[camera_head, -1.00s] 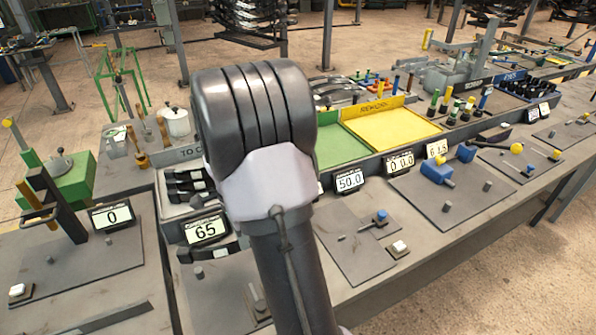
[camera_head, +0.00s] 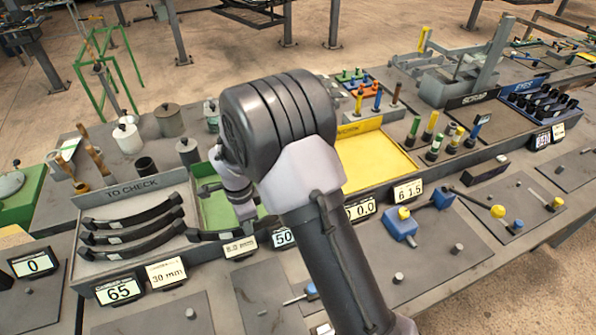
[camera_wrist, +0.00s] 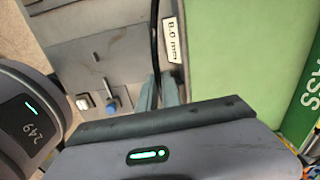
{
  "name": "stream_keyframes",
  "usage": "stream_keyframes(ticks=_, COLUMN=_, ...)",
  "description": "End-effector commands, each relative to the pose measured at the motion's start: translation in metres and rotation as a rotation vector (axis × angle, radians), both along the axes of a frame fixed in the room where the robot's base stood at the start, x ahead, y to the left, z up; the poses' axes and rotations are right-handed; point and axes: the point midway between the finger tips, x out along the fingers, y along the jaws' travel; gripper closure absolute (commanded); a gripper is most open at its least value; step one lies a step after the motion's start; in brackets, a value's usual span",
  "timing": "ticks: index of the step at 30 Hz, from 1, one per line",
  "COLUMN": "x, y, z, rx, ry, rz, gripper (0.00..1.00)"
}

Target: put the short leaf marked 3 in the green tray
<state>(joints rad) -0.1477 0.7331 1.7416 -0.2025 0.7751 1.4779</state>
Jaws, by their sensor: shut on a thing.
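A dark, slightly curved leaf (camera_wrist: 155,42) is held between the fingers of my gripper (camera_wrist: 160,92) in the wrist view. In the head view the leaf (camera_head: 206,237) sticks out to the left of my gripper (camera_head: 245,212), near the front edge of the green tray (camera_head: 217,209). I cannot read a mark on it. In the wrist view the tray's green floor (camera_wrist: 235,50) lies to the right of the leaf, past the "8.0 mm" label (camera_wrist: 172,40). My arm covers part of the tray in the head view.
The "TO CHECK" bin (camera_head: 147,188) holds several dark leaves (camera_head: 130,222) left of the green tray. The yellow tray (camera_head: 378,160) stands to its right. Jars and posts stand behind. Displays (camera_head: 118,290) line the front edge.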

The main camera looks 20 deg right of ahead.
Motion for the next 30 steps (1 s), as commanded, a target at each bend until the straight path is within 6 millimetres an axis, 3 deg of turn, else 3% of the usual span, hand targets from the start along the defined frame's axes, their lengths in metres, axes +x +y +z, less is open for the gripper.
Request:
stream_keyframes(ticks=5, x=0.016, y=-0.002, z=-0.001, rx=0.0, ry=-0.002, rz=0.007, gripper=1.0)
stream_keyframes(ticks=19, x=0.126, y=-0.065, z=-0.014, rx=0.0, ry=-0.002, rz=0.006, gripper=1.0)
stream_keyframes(ticks=25, x=0.14, y=-0.073, z=-0.018, rx=0.0, ry=0.0, rz=0.007, gripper=1.0)
stream_keyframes(ticks=30, x=0.14, y=-0.073, z=-0.044, rx=0.0, ry=0.001, rz=0.007, gripper=1.0)
